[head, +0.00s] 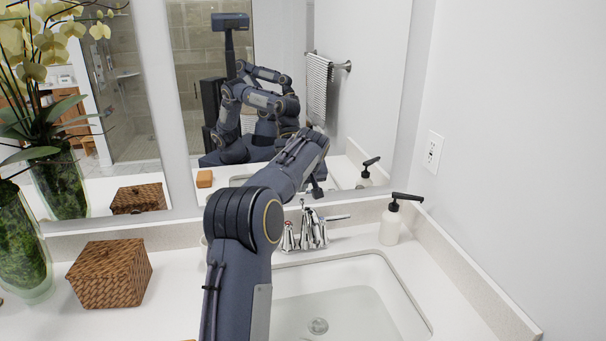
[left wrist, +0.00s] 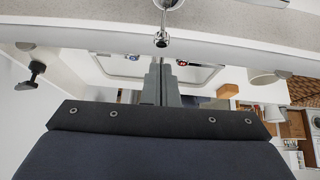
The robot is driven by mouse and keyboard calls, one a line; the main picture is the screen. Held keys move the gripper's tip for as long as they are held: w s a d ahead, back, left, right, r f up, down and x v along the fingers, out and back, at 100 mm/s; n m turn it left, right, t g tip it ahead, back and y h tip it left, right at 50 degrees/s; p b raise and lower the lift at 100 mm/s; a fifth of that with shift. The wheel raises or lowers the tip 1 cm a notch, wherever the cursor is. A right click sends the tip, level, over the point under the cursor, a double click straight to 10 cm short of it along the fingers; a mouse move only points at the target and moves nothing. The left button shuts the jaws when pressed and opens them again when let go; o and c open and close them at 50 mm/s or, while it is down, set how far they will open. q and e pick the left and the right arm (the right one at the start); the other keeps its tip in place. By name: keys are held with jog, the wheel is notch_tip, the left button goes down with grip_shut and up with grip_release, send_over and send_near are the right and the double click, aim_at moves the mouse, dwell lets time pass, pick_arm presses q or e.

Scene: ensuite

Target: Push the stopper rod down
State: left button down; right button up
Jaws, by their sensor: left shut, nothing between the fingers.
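The chrome faucet (head: 312,231) stands behind the sink. The stopper rod, with a small round knob (left wrist: 162,39), shows at the top of the left wrist view; in the head view a small knob (head: 302,203) shows just above the faucet. My left gripper (head: 318,191) points down close above and behind the faucet, partly hidden by my own arm. Its two fingers (left wrist: 161,82) are together and empty, in line with the knob in the left wrist view. I cannot tell whether they touch it. My right gripper is not in view.
The white sink (head: 345,312) lies in front of the faucet. A soap dispenser (head: 391,224) stands to its right. A wicker box (head: 111,274) and a glass vase (head: 22,250) stand on the left. The mirror (head: 362,80) rises close behind the faucet.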

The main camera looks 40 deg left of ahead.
aim_at(303, 203)
pick_arm(q)
jog(key=shift+s+d+f, duration=0.15)
jog(key=shift+d+f, duration=0.05)
jog(key=shift+f, duration=0.65)
notch_tip(303, 203, down, 3)
jog(key=shift+f+b, duration=0.2)
jog(key=shift+b, duration=1)
jog(key=shift+d+r, duration=0.1)
jog(key=shift+s, duration=0.1)
